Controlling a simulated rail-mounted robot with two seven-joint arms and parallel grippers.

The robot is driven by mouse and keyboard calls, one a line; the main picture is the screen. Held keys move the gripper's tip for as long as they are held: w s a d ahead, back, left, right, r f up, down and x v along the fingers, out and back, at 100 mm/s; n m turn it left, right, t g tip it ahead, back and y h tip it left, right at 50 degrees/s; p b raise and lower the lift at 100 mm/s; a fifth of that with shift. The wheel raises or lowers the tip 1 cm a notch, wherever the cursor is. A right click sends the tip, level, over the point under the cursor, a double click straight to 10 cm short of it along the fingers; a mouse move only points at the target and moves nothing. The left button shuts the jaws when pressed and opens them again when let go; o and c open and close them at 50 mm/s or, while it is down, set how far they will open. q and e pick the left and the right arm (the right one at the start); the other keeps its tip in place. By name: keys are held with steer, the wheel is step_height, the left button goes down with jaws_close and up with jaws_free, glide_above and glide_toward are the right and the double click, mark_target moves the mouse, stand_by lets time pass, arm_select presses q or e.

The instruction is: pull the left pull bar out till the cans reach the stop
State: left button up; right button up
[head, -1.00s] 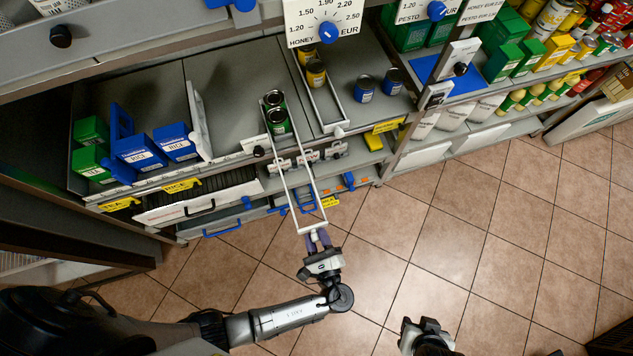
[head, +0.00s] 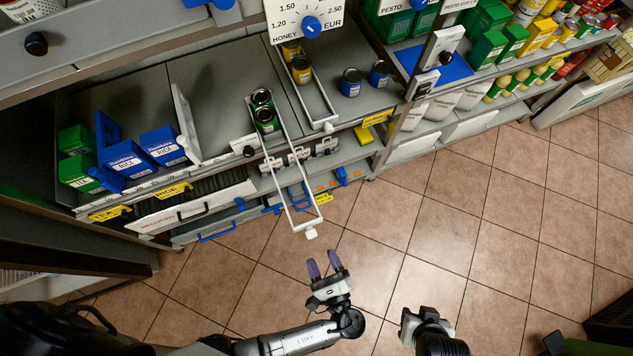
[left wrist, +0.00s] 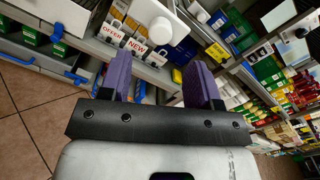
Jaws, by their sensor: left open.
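The left pull bar is a long white frame with a white knob (head: 312,234) at its front end. It sticks far out from the shelf over the floor. The knob also shows in the left wrist view (left wrist: 158,28), beyond my fingers. Two green cans (head: 265,119) stand one behind the other between its rails, near the shelf's front edge. Whether they touch a stop is too small to tell. My left gripper (head: 323,264) is open and empty, just in front of the knob and apart from it. My right gripper (head: 422,324) hangs over the floor, its fingers unclear.
A second white frame (head: 318,90) with yellow cans is pushed in to the right. Two blue cans (head: 364,79) stand beside it. Blue rice boxes (head: 162,146) stand left behind a white divider (head: 186,122).

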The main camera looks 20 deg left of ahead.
arm_select(q)
steer(key=v, duration=0.4)
steer(key=shift+s+d, duration=0.15)
steer(key=shift+s, duration=0.05)
stand_by(0.5)
steer(key=s+a+f+n+g+h, duration=0.25)
steer(key=a+n+g+h, duration=0.25)
steer(key=a+n+g, duration=0.95)
steer(key=a+r+n+t+h, duration=0.3)
steer(key=a+r+h, duration=0.1)
steer(key=a, duration=0.2)
step_height(320, 180, up, 37)
steer(key=a+n+t+h+p, duration=0.1)
steer(key=n+t+h+p, duration=0.1)
steer(key=p, duration=2.8)
steer(key=shift+w+a+h, duration=0.25)
steer(key=shift+w+h, duration=0.1)
steer(key=shift+h, duration=0.35)
